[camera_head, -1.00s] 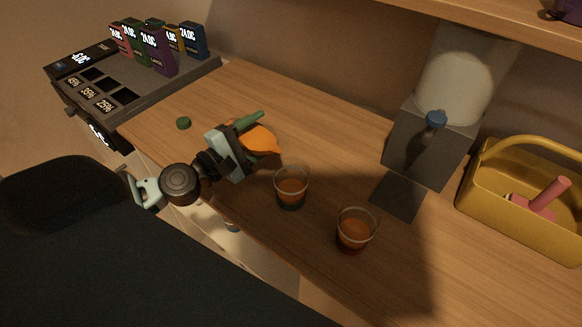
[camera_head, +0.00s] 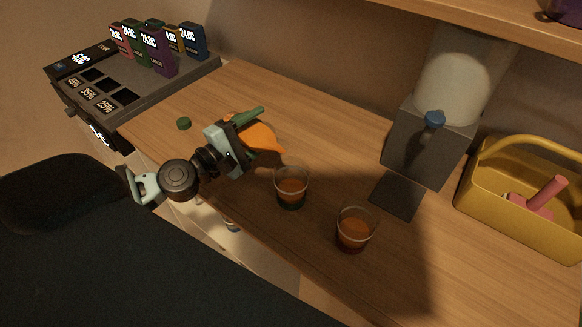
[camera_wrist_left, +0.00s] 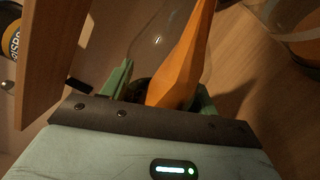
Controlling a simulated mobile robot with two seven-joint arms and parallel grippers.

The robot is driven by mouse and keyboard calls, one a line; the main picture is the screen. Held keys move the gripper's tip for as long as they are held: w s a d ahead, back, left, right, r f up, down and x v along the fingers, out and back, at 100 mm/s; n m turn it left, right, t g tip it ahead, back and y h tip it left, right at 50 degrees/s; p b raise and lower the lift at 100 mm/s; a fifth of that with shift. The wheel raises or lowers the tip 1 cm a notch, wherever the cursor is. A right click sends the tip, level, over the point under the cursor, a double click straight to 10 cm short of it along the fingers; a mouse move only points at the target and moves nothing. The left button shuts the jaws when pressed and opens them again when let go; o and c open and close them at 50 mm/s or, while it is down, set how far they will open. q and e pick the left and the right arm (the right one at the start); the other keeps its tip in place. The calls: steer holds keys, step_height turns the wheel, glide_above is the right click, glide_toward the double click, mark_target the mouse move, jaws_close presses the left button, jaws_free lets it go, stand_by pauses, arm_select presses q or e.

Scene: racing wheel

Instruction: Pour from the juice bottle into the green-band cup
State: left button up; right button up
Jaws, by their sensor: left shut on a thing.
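My left gripper (camera_head: 252,132) is shut on the orange juice bottle (camera_head: 262,139) above the counter. The bottle is tipped over, its narrow neck pointing right toward the nearer glass cup. In the left wrist view the bottle (camera_wrist_left: 186,65) sits between the green fingers (camera_wrist_left: 162,88). The green-band cup (camera_head: 291,188) stands upright just right of and below the bottle neck, with brownish-orange liquid in it and a dark greenish base. I cannot see a stream of juice. My right gripper is not in view.
A second cup (camera_head: 355,230) with similar liquid stands to the right. A small green cap (camera_head: 183,123) lies on the counter (camera_head: 330,130). A dispenser (camera_head: 428,145) with its dark pad (camera_head: 398,195) and a yellow basket (camera_head: 515,210) stand right. A card display (camera_head: 130,85) is at left.

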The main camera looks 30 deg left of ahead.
arm_select(q)
steer(key=shift+r, duration=0.35)
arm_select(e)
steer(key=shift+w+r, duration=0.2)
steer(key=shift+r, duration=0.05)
arm_select(q)
steer(key=shift+s+d+r+m+p, duration=0.1)
steer(key=shift+d+r+m+p, duration=0.1)
steer(key=shift+r+m+p, duration=0.5)
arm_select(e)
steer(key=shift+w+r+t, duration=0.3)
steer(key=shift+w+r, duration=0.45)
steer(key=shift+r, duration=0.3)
arm_select(q)
steer(key=shift+f+p, duration=0.2)
steer(key=shift+p, duration=0.15)
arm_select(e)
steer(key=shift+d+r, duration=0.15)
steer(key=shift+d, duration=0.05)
arm_select(q)
steer(key=shift+d+r+m+p, duration=0.1)
steer(key=shift+r+m+p, duration=0.1)
steer(key=shift+m+p, duration=0.15)
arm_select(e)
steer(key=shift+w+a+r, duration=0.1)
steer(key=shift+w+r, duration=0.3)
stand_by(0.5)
